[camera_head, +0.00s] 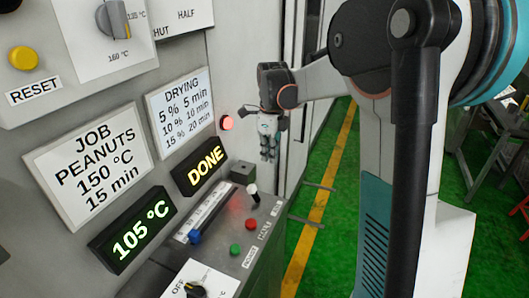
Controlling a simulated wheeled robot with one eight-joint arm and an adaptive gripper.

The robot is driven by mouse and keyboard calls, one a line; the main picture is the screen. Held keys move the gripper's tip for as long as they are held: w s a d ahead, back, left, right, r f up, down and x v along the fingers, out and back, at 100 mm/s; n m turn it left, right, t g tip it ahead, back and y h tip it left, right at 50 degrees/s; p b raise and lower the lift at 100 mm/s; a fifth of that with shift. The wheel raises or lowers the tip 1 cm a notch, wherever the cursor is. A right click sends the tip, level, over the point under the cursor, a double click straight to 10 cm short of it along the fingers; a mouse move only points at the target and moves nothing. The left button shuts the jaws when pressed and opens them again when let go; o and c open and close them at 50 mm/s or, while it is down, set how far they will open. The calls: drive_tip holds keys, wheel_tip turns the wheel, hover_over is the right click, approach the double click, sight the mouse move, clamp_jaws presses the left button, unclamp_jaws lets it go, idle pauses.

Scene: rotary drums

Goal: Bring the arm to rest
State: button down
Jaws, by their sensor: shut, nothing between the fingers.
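My gripper (269,146) hangs at the end of my arm, pointing down with its fingers together and nothing between them. It is in the middle of the view, in front of the drum machine's panel. In the picture it is above and to the right of the control ledge (243,228) and apart from the black-knobbed lever (254,193). My arm (325,78) reaches leftward from the right side and is bent.
The panel carries a lit DONE display (200,164), a 105 °C display (133,229), a job sign (90,163), a glowing red lamp (227,122) and a yellow reset button (23,58). The ledge has red (251,224) and green (235,249) buttons. Green floor (325,262) lies right.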

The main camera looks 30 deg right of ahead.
drive_tip(key=s+a+r+n+t+h+b, duration=0.15)
drive_tip(key=s+a+r+n, duration=0.25)
drive_tip(key=s+a+n, duration=0.75)
drive_tip(key=s+a+f+n+t+b, duration=0.1)
drive_tip(key=s+f+n+t+b, duration=0.1)
drive_tip(key=s+f+n+b, duration=0.3)
drive_tip(key=s+a+f+n+t+y+b, duration=0.1)
drive_tip(key=s+f+n+b, duration=0.4)
drive_tip(key=n, duration=0.7)
wheel_tip(320, 180, down, 3)
drive_tip(key=s+a+t, duration=0.1)
drive_tip(key=s+t, duration=0.1)
drive_tip(key=shift+s+a+b, duration=0.2)
drive_tip(key=shift+s+b, duration=0.15)
drive_tip(key=shift+b, duration=0.05)
